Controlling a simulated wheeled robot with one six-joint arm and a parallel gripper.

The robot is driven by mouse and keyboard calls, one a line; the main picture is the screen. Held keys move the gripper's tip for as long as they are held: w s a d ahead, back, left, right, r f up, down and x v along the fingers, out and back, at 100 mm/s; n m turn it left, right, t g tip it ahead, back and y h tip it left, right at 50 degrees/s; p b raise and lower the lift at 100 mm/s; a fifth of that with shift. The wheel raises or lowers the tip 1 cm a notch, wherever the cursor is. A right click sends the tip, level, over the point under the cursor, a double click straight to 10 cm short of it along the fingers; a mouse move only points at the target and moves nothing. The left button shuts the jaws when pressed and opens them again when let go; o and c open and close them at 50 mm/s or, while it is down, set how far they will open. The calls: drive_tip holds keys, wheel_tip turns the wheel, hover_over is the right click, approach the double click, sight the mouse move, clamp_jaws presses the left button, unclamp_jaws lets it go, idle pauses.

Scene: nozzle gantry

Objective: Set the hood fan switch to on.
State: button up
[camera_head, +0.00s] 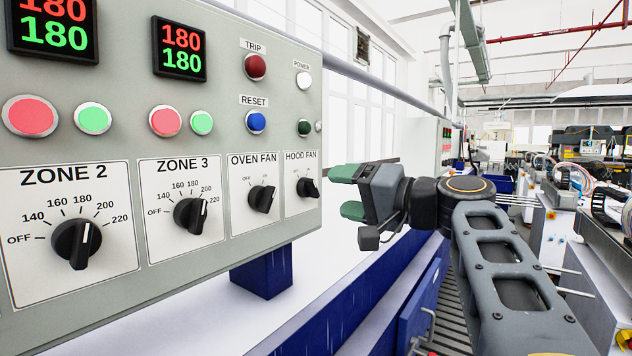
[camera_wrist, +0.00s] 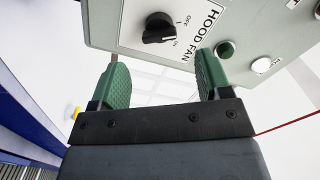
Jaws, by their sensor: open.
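The hood fan switch (camera_head: 307,187) is a black rotary knob on a white plate at the right end of the grey panel. It also shows near the top of the wrist view (camera_wrist: 159,28), with OFF and ON marks beside it. I cannot tell surely which mark its pointer meets. My gripper (camera_head: 348,190) is to the right of the switch in the head view, apart from it. Its green fingers are spread and empty. In the wrist view my gripper (camera_wrist: 162,65) has its fingertips below the knob, with nothing between them.
The oven fan switch (camera_head: 263,198) is just left of the hood fan switch. The zone 3 dial (camera_head: 190,215) and zone 2 dial (camera_head: 76,243) are farther left. Above are the blue reset button (camera_head: 256,122) and dark green button (camera_head: 304,128). The space before the hood fan switch is clear.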

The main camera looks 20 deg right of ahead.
sight(317, 189)
drive_tip(key=p+x, duration=0.2)
drive_tip(key=x, duration=0.4)
drive_tip(key=shift+w+a, duration=0.2)
drive_tip(key=shift+w, duration=0.1)
drive_tip(key=shift+c, duration=0.2)
drive_tip(key=c, duration=0.9)
